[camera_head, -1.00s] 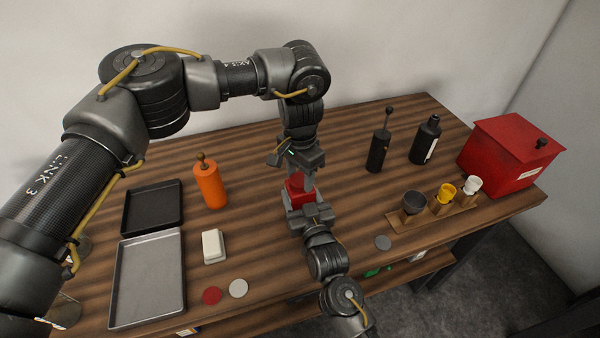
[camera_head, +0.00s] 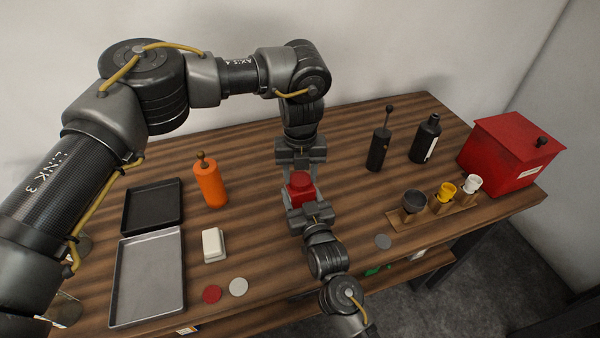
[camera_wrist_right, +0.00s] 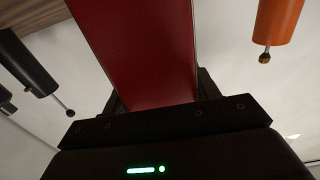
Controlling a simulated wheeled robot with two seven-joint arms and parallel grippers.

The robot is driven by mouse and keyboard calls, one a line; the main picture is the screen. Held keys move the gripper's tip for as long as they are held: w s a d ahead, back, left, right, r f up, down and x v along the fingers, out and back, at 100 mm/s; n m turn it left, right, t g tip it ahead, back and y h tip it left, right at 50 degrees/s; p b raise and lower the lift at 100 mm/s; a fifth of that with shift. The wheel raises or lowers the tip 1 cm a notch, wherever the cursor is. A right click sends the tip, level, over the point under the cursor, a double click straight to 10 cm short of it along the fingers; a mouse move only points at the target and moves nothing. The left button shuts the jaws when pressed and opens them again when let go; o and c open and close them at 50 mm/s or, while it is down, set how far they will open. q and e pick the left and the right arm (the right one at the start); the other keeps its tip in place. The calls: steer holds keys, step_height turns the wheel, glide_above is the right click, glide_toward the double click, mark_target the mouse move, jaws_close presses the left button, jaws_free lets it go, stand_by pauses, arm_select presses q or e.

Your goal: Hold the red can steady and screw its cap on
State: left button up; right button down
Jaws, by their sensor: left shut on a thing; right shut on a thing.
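The red can (camera_head: 303,198) stands upright near the middle of the table. My right gripper (camera_head: 302,207) reaches in from the front and is shut on its body. In the right wrist view the can (camera_wrist_right: 145,60) fills the space between the dark fingers. My left gripper (camera_head: 299,176) points down from above and is shut on the red cap (camera_head: 300,181) at the can's top. The cap sits in line with the can. Whether its thread is engaged cannot be seen.
An orange bottle (camera_head: 210,184), a white block (camera_head: 213,245) and two trays (camera_head: 152,207) (camera_head: 148,280) are on the left. Black bottles (camera_head: 378,150) (camera_head: 426,140), a wooden cup rack (camera_head: 440,219) and a red box (camera_head: 508,155) are on the right. Flat discs lie near the front edge.

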arm_select(q)
steer(key=m, duration=1.2)
steer(key=shift+m, duration=0.4)
steer(key=m, duration=0.2)
steer(key=shift+m, duration=0.4)
steer(key=m, duration=0.7)
steer(key=shift+m, duration=0.4)
steer(key=m, duration=0.4)
steer(key=shift+m, duration=0.4)
steer(key=o, duration=0.9)
steer(key=shift+o, duration=0.2)
